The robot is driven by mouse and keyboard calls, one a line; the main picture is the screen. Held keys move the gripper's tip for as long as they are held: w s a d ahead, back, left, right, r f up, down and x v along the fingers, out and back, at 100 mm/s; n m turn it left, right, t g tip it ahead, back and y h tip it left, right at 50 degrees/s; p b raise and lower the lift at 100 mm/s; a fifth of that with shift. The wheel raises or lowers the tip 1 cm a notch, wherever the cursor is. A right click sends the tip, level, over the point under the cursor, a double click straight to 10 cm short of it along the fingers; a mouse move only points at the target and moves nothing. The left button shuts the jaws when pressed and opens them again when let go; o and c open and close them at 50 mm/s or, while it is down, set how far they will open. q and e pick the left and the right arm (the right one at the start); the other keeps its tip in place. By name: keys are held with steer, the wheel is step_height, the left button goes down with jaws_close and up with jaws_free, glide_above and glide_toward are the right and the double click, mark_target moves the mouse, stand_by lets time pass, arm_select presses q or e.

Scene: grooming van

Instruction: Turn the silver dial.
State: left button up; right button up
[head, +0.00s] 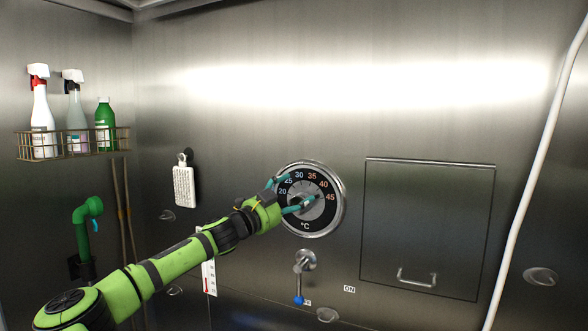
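The silver dial (318,212) is a round knob in the middle of a black temperature plate marked from 20 to 45 and °C, with a bright rim, on the steel wall. My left arm reaches in from the lower left. My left gripper (298,191) is at the dial, its two teal fingers spread apart. The upper finger lies over the plate near the 25, and the lower finger crosses the knob's face. The fingers hide the knob's left part and part of the scale. Whether they touch the knob is unclear. My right gripper is out of view.
A lever with a blue tip (299,299) hangs below the dial, near an ON label (349,289). A handled steel panel (428,225) is to the right. A white brush (184,187) hangs left. A wire basket (112,141) holds bottles. A white hose (536,170) runs at right.

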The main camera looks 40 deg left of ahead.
arm_select(q)
steer(key=shift+d+r+h, duration=0.15)
steer(key=shift+d+r, duration=0.05)
steer(key=shift+r, duration=0.55)
steer(key=shift+d+r+h, duration=0.15)
steer(key=shift+r, duration=0.55)
steer(key=shift+d+r, duration=0.2)
steer(key=shift+r, duration=0.25)
steer(key=shift+d+r, duration=0.2)
steer(key=shift+r, duration=0.25)
steer(key=shift+w+d+r, duration=0.1)
steer(key=shift+d+r, duration=0.05)
steer(key=shift+r, duration=0.3)
steer(key=shift+w+d+r, duration=0.1)
steer(key=shift+d+r, duration=0.05)
steer(key=shift+r, duration=0.25)
steer(key=shift+s+a+r, duration=0.25)
steer(key=shift+a+r, duration=0.2)
steer(key=shift+r, duration=0.35)
steer(key=shift+d, duration=0.1)
steer(key=shift+o, duration=0.2)
